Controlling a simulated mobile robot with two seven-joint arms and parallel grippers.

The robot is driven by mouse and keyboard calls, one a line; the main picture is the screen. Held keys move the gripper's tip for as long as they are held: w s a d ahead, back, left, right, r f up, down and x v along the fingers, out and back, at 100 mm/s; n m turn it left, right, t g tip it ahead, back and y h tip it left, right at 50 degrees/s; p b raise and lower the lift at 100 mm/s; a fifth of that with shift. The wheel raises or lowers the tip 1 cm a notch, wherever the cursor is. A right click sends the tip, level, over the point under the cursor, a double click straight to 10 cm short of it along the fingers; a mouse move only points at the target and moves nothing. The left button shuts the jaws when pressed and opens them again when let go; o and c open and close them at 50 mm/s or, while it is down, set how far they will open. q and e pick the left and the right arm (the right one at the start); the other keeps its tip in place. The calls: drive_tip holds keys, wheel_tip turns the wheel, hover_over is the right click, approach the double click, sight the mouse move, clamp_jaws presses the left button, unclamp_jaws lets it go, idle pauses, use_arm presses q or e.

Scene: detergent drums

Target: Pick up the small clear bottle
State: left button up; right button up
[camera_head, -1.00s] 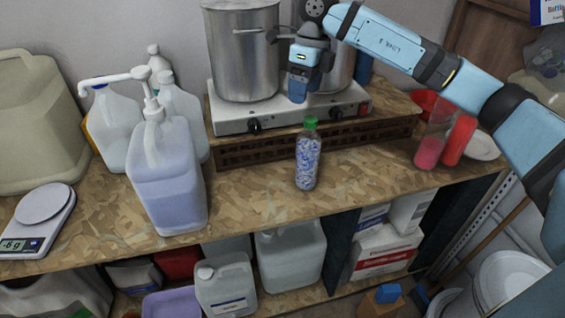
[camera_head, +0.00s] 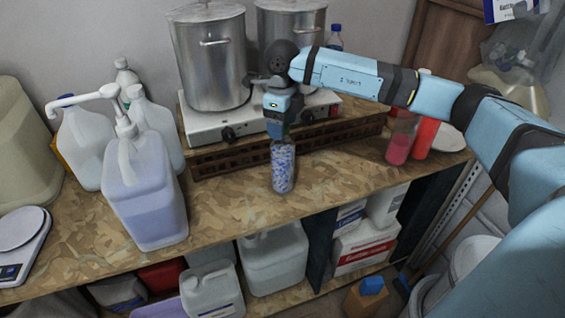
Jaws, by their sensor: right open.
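The small clear bottle (camera_head: 283,170) stands upright on the wooden bench, in front of the slatted wooden riser. Blue and white bits show through its wall. My right gripper (camera_head: 278,131) points down at the bottle's top from above and is open. My left gripper is out of view.
Two steel pots (camera_head: 210,62) stand on a white hot plate (camera_head: 205,123) behind the bottle. A pump jug (camera_head: 146,190) stands to the left. A pink-filled container (camera_head: 399,148) and a red one (camera_head: 424,138) stand to the right. The bench in front of the bottle is clear.

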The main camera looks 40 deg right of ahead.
sight(283, 160)
drive_tip(key=shift+f, duration=1.35)
clamp_jaws()
drive_tip(key=shift+r, duration=0.1)
